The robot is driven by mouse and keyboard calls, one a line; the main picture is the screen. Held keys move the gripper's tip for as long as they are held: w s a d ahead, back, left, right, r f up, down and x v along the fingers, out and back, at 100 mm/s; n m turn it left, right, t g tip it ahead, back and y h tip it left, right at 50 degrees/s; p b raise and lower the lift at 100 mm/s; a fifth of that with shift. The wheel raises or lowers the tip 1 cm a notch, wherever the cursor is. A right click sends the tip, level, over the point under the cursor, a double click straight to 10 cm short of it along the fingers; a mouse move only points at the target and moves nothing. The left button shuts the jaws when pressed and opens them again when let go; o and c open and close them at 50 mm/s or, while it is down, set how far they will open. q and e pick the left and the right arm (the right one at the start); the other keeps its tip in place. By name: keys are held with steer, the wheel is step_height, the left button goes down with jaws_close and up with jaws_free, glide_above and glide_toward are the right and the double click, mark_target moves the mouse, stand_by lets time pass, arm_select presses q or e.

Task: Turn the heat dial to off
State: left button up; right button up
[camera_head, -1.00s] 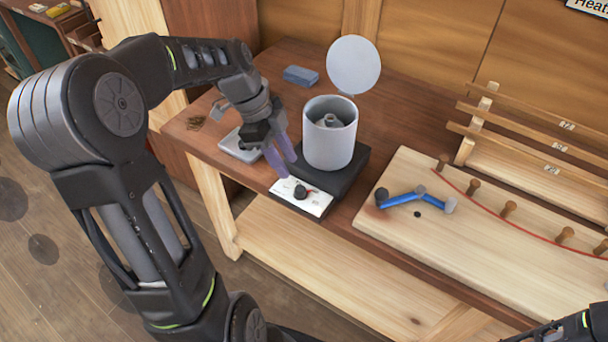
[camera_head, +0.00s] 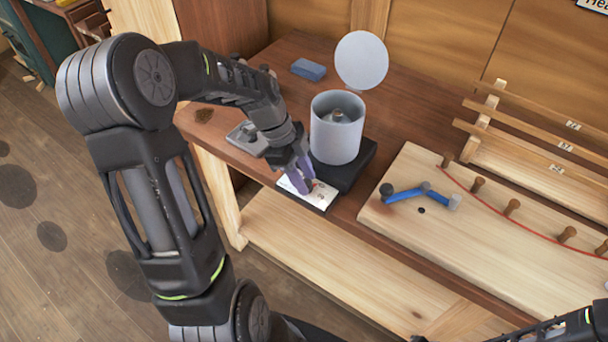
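The heat dial sits on a white control plate (camera_head: 318,197) at the front of the dark heater base (camera_head: 352,168). My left gripper (camera_head: 307,186) is down at this plate, its purple fingers pointing at the dial. The fingers look apart, and they hide most of the dial, so its pointer cannot be read. I cannot tell whether they touch the dial. A grey cylindrical pot (camera_head: 336,140) stands on the base, its round lid (camera_head: 361,60) raised behind it. My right arm shows only at the bottom right corner; its gripper is out of view.
A light wooden board (camera_head: 470,250) with pegs, a red line and a blue-handled tool (camera_head: 405,192) lies to the right. A wooden rack (camera_head: 530,150) stands behind it. A blue block (camera_head: 308,69) and a grey metal piece (camera_head: 245,138) lie on the bench.

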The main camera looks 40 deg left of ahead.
arm_select(q)
jaws_close()
stand_by(0.3)
stand_by(0.4)
